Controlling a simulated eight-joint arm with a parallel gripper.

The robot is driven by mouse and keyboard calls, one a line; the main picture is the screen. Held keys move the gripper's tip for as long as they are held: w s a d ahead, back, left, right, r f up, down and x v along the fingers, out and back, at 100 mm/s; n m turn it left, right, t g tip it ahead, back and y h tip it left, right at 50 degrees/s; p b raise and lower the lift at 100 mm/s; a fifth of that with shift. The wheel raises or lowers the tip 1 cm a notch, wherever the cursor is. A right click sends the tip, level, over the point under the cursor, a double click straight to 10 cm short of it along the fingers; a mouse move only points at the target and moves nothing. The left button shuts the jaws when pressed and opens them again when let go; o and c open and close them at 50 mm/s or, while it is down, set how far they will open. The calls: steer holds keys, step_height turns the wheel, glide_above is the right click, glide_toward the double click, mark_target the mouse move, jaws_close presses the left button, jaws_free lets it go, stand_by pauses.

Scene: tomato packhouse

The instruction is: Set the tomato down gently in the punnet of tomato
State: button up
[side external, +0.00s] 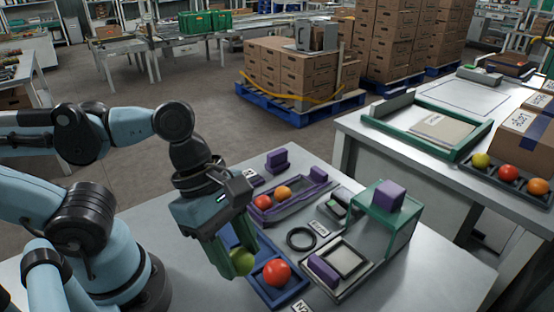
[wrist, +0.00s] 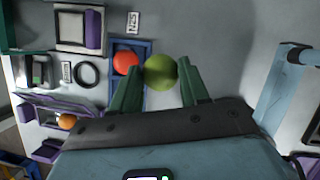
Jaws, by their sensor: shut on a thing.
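My gripper (side external: 238,258) has green fingers pointing down and is shut on a green tomato (side external: 242,261). In the wrist view the green tomato (wrist: 160,72) sits between the fingertips. A blue tray-like punnet (side external: 297,292) holds a red tomato (side external: 276,272), and it also shows in the wrist view (wrist: 149,46). The held tomato is beside the red one and overlaps the blue punnet in both views. Its exact height above the punnet floor is hard to tell. Fingers hide part of the punnet.
A purple tray (side external: 300,201) with a red and an orange tomato lies behind the blue punnet. A black ring (side external: 301,238), a framed pad with a purple block (side external: 323,270) and a green stand (side external: 397,232) are to the right. A second table (side external: 420,165) stands further right.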

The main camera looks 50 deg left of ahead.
steer(key=shift+w+r, duration=0.2)
steer(key=shift+r, duration=0.1)
steer(key=w+a+r+m+g, duration=0.1)
steer(key=w+a+m, duration=0.3)
steer(key=w, duration=0.7)
steer(key=w+a+r+m+g, duration=0.1)
steer(key=w+a, duration=0.4)
steer(key=w, duration=0.5)
steer(key=shift+m, duration=0.9)
steer(key=shift+w+a+f, duration=1)
steer(key=shift+a+f, duration=0.35)
steer(key=shift+f, duration=0.5)
steer(key=shift+w+a+f, duration=1)
steer(key=shift+a+f, duration=0.35)
steer(key=shift+f, duration=0.55)
steer(key=shift+w+a+f, duration=1)
steer(key=shift+a+f, duration=0.35)
steer(key=shift+f, duration=0.5)
